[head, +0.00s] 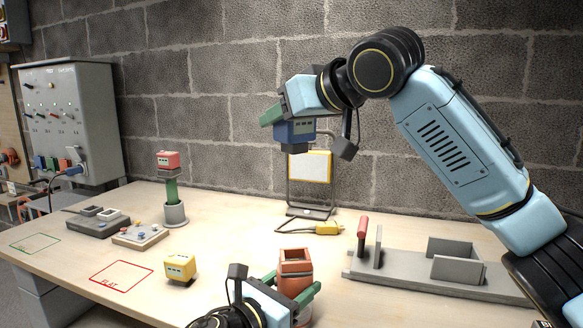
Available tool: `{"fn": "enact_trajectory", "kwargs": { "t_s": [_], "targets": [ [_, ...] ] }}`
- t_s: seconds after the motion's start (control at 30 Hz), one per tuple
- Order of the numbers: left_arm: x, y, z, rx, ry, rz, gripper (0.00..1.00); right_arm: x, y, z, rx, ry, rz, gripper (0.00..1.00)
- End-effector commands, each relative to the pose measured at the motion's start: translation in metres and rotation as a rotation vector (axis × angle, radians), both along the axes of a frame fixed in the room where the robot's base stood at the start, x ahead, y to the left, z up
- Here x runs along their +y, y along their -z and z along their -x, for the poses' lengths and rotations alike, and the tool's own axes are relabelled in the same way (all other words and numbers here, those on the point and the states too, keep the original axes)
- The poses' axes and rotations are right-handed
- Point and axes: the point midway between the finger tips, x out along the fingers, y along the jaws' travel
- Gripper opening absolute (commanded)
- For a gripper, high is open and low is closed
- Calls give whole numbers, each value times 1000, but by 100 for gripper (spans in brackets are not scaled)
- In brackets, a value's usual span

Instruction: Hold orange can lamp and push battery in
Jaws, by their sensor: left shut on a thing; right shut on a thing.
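The orange can lamp (296,262) stands near the front middle of the bench, with an opening in its top; its lower part is partly hidden. My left gripper (293,290), with green fingers, is shut on its side from the front. My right gripper (283,116) is shut on a blue battery (296,132) with a dark lower end. In the picture it holds the battery high above the lamp, clear of it, with the dark end downward. Part of the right gripper's fingers is hidden by the battery.
A green torch with a red top (169,162) stands in a grey cup. A framed work light (311,167) stands behind. A grey fixture (405,268) is at right.

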Motion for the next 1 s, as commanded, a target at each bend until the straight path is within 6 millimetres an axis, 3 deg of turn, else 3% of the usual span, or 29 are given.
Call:
{"fn": "enact_trajectory", "kwargs": {
  "t_s": [0.17, 0.5, 0.8, 1.0],
  "targets": [
    [0, 0, 0, 1, 0, -1, 29, 1, 31, -5, 8, -111, -4, 26],
    [0, 0, 0, 1, 0, -1, 29, 7, 102, 0, 11, -555, -9, 26],
    [0, 0, 0, 1, 0, -1, 29, 6, 132, 12, 6, -902, -3, 26],
    [0, 0, 0, 1, 0, -1, 29, 4, 137, 15, 1, -984, 1, 26]
  ]
}}
